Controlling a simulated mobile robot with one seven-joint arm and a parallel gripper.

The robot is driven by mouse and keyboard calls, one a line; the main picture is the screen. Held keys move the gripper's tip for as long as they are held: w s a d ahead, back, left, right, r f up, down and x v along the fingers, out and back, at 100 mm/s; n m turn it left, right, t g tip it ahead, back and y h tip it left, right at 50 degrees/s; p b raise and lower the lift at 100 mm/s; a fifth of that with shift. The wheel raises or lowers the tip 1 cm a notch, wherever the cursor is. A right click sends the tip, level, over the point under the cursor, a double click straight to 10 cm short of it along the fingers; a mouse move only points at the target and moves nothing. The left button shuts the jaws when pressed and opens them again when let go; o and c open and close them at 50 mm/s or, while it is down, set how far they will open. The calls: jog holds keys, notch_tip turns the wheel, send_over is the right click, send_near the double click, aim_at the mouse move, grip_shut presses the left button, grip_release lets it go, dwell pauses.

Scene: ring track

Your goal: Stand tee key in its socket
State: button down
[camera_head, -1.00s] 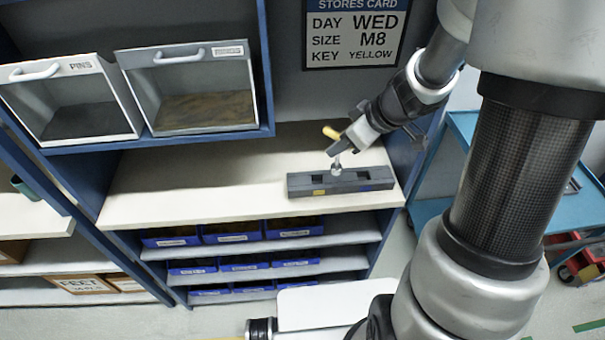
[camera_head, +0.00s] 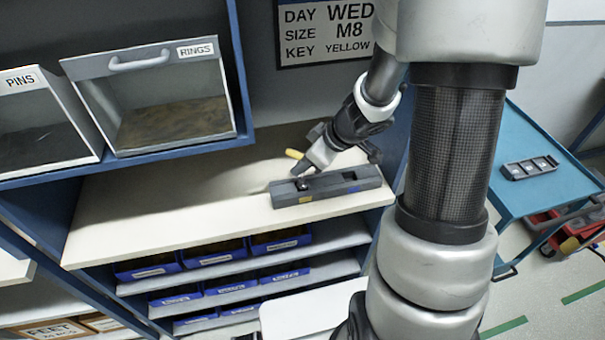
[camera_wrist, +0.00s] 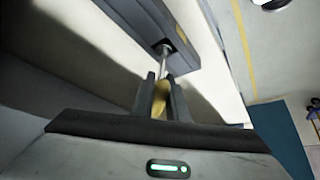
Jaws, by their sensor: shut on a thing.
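The tee key has a yellow handle (camera_head: 294,154) and a silver shank (camera_wrist: 164,63). My gripper (camera_head: 304,167) is shut on the key, with the yellow handle between its fingers (camera_wrist: 161,90) in the wrist view. The dark socket block (camera_head: 332,193) lies on the cream shelf top. The key's lower end is at the block's left opening, by the yellow mark (camera_head: 305,199). In the wrist view the shank meets a dark opening in the block (camera_wrist: 140,18). How deep it sits is hidden.
A card (camera_head: 325,32) on the back panel reads WED, M8, YELLOW. Bins labelled PINS (camera_head: 35,125) and RINGS (camera_head: 165,95) hang at the upper left. Blue trays (camera_head: 210,257) fill the shelves below. The cream top (camera_head: 170,205) is clear left of the block.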

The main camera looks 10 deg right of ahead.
jog(key=shift+f, duration=0.65)
jog(key=shift+f, duration=0.2)
jog(key=c, duration=1.7)
grip_release()
jog(key=shift+c, duration=0.2)
jog(key=shift+r, duration=0.1)
